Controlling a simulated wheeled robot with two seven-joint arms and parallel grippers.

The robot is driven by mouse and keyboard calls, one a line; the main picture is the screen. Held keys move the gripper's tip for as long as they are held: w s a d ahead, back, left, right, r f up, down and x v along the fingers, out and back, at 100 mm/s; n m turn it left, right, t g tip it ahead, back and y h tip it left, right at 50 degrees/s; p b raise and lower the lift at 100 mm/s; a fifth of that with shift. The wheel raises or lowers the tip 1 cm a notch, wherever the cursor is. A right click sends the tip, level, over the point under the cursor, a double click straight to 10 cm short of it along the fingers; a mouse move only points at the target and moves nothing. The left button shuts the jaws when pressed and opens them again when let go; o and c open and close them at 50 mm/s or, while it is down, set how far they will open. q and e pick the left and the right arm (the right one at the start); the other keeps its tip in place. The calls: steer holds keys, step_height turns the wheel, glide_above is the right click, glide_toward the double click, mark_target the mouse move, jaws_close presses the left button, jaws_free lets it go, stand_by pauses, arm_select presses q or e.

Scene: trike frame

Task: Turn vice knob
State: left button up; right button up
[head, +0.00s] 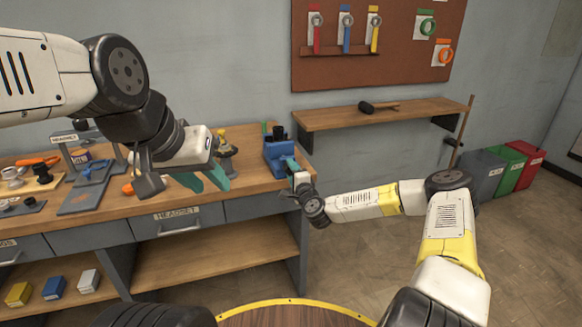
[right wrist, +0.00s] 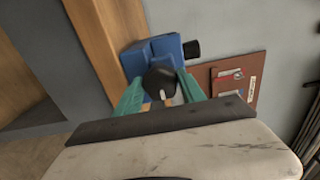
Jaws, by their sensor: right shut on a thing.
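The blue vice (head: 278,150) sits at the right end of the wooden workbench. It also shows in the right wrist view (right wrist: 153,52), with its black knob (right wrist: 160,84) facing the camera. My right gripper (head: 293,165) is at the vice's front; in the right wrist view its two green fingers (right wrist: 160,92) lie on either side of the knob and are shut on it. My left gripper (head: 204,182) hangs over the bench's front edge, left of the vice. Its green fingers show, but their gap is not clear.
The bench (head: 240,185) holds a headset stand and several tools at the left. A drawer labelled HEADSET (head: 178,222) is below. A wooden shelf with a mallet (head: 378,106) is on the wall. Grey, green and red bins (head: 505,168) stand at the right.

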steer(key=o, duration=1.3)
steer(key=shift+o, duration=0.2)
steer(key=v, duration=0.7)
steer(key=shift+s+d, duration=0.15)
steer(key=shift+s, duration=0.2)
